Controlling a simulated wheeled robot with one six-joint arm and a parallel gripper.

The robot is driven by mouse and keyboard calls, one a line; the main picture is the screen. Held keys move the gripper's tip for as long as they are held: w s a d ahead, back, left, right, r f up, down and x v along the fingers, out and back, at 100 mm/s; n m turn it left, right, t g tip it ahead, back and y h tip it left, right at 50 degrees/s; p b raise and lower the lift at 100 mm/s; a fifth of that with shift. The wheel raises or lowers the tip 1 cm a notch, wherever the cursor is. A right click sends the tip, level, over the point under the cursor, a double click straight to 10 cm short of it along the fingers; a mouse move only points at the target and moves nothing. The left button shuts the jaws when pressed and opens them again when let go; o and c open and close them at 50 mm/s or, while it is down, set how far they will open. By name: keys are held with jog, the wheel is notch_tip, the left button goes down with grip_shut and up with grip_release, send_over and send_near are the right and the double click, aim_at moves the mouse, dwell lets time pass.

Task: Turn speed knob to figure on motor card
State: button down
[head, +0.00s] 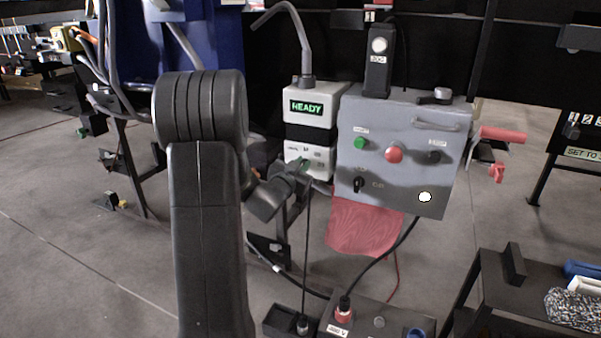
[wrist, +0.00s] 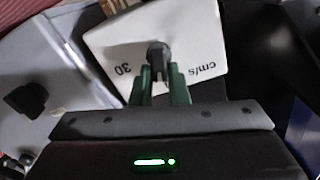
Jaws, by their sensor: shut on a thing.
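The speed knob (wrist: 158,54) is small and dark, on a white panel (wrist: 110,40) marked "30" and "cm/s", which appear upside down in the wrist view. My gripper (wrist: 160,76) has green fingers shut on the knob, one on each side. The knob's pointer and exact setting cannot be made out. In the head view my gripper (head: 301,162) is at the lower white unit (head: 322,158), and hides the knob. A card at the right edge reads "SET TO" (head: 582,153), with its figure cut off; I cannot tell if it is the motor card.
A white box (head: 311,122) above shows a green "READY". To its right is a grey control box (head: 401,115) with a green button, a red button, a black switch and a lit white lamp. A red cloth (head: 362,228) hangs below. Cables run down to a floor-level box (head: 375,318).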

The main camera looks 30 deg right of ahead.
jog(key=m+b, duration=0.4)
jog(key=m, duration=0.1)
jog(key=shift+s+d+f+b, duration=0.2)
jog(key=shift+s+b, duration=0.05)
jog(key=shift+b, duration=0.15)
jog(key=shift+m, duration=0.4)
jog(key=c, duration=1.4)
grip_release()
jog(key=p+v, duration=0.2)
jog(key=v, duration=1.1)
jog(key=shift+s+a, duration=0.2)
jog(key=shift+a, duration=0.15)
